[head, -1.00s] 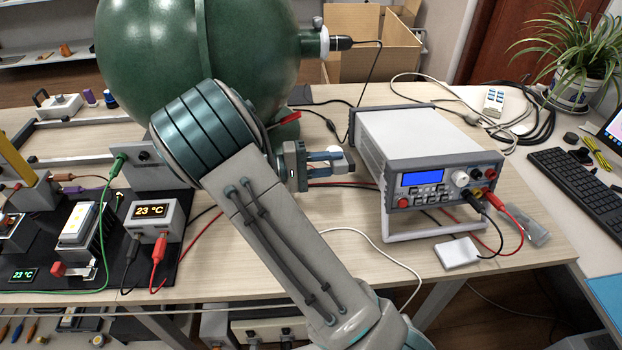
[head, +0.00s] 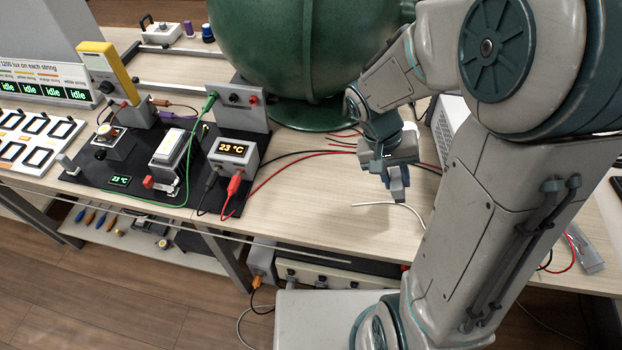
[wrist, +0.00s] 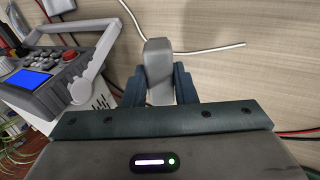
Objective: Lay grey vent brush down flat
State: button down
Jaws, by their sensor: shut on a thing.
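The grey vent brush (wrist: 158,68) shows in the wrist view as a plain grey block with a rounded end. It sits between the two dark fingers of my gripper (wrist: 159,88), which are shut on it. In the head view my gripper (head: 397,188) points down over the front part of the wooden bench, right of the temperature display box. The brush is hard to make out there. I cannot tell whether it touches the bench.
A white cable (head: 398,206) lies on the bench beside my gripper, and red wires run behind it. The green sphere (head: 305,45) stands at the back. The power supply (wrist: 50,75) is at the left in the wrist view. Bare bench (head: 325,190) lies left of my gripper.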

jog(key=a+r+t+y+p, duration=0.2)
jog(key=a+r+y, duration=0.2)
jog(key=r, duration=0.1)
jog(key=shift+m, duration=0.3)
jog(key=a+f, duration=0.2)
jog(key=a, duration=0.1)
jog(key=w+a+f, duration=0.1)
jog(key=a+f, duration=0.1)
jog(key=a, duration=0.2)
jog(key=w+a+f, duration=0.1)
jog(key=a+f, duration=0.1)
jog(key=a, duration=0.2)
jog(key=shift+a+f+b, duration=0.2)
jog(key=shift+f+b, duration=0.1)
jog(key=shift+b, duration=0.1)
jog(key=shift+f, duration=2)
jog(key=shift+b, duration=0.3)
jog(key=c, duration=1.2)
grip_release()
jog(key=shift+f, duration=0.1)
jog(key=shift+o, duration=0.2)
